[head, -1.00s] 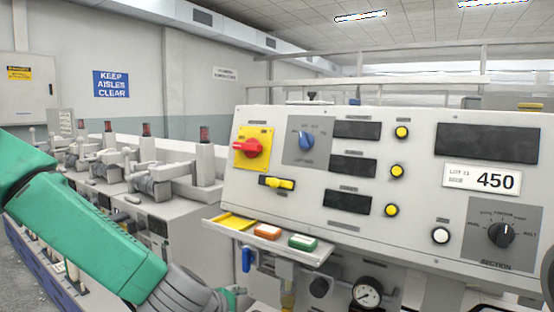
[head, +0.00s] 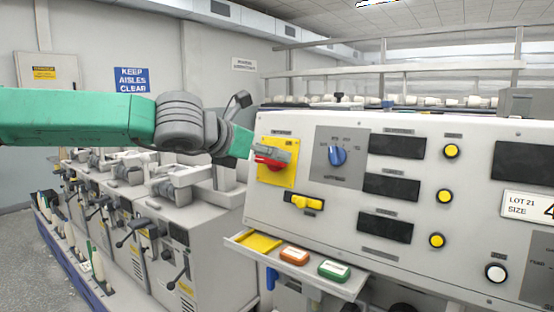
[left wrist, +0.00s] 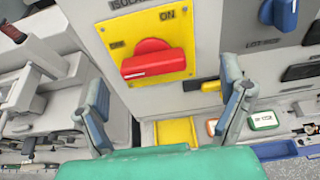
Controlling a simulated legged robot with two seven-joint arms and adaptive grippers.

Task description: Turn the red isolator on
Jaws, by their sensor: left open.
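The red isolator handle (head: 269,166) sits on a yellow plate (head: 291,176) at the left end of the grey panel, partly hidden by my left gripper (head: 272,154). In the left wrist view the red handle (left wrist: 152,61) lies nearly level, with "OFF" printed to its left and "ON" above right. My left gripper (left wrist: 163,88) is open, its two fingers spread either side of and below the handle in that view. Nothing is between the fingers, and I cannot tell whether one touches the handle. My right gripper is out of view.
A blue selector knob (head: 337,156) is right of the yellow plate, and a yellow switch (head: 305,202) is below it. A shelf (head: 322,283) with yellow, orange and green pieces juts out underneath. Machinery (head: 140,220) stands to the left.

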